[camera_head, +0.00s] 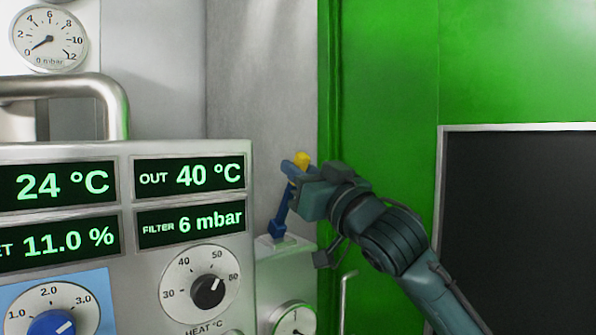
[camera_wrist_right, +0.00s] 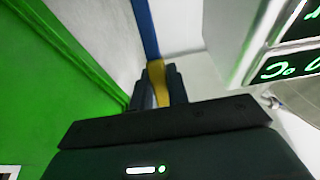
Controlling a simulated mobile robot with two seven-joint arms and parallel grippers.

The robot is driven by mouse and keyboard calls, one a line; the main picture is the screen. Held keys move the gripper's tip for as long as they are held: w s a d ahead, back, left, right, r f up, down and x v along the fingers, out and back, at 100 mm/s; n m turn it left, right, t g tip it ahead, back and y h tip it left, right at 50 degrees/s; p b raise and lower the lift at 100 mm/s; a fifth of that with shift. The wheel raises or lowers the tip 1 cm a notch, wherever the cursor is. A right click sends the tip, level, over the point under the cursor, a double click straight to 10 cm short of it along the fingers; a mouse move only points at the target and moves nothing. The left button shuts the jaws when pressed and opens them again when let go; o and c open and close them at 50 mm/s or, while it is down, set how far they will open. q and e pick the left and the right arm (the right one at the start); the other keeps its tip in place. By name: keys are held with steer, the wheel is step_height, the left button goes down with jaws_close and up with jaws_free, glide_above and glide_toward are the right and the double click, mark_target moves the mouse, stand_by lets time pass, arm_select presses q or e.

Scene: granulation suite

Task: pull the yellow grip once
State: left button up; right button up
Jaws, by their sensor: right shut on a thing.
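The yellow grip (camera_head: 302,159) sits at the top end of a blue lever (camera_head: 281,217) in the head view. The lever rises from a pale base beside the display panel and leans a little to the right. My right gripper (camera_head: 298,172) is at the top of the lever, shut on the yellow grip. In the right wrist view the yellow grip (camera_wrist_right: 157,80) is between the dark fingers of my right gripper (camera_wrist_right: 158,88), with the blue lever (camera_wrist_right: 147,30) running on beyond it. The fingers hide part of the grip. My left gripper is not in view.
The display panel (camera_head: 190,254) with dials and readouts stands close left of the lever. A small gauge (camera_head: 293,318) is below the lever. A metal handle (camera_head: 115,95) and a round gauge (camera_head: 49,38) are upper left. A green wall (camera_head: 385,90) is behind my right arm.

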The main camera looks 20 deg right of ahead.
steer(key=shift+s+d+f+b, duration=0.2)
steer(key=shift+s+f+b, duration=0.2)
steer(key=shift+s+f, duration=0.2)
steer(key=shift+s+d+f+b, duration=0.2)
steer(key=shift+s+f+b, duration=0.2)
steer(key=shift+s, duration=0.25)
steer(key=shift+s+d+f+b, duration=0.15)
steer(key=shift+s+f+b, duration=0.3)
steer(key=shift+f, duration=0.2)
steer(key=shift+s+d+f+b, duration=0.15)
steer(key=shift+s+f+b, duration=0.2)
steer(key=shift+f+b, duration=0.2)
steer(key=shift+f, duration=0.15)
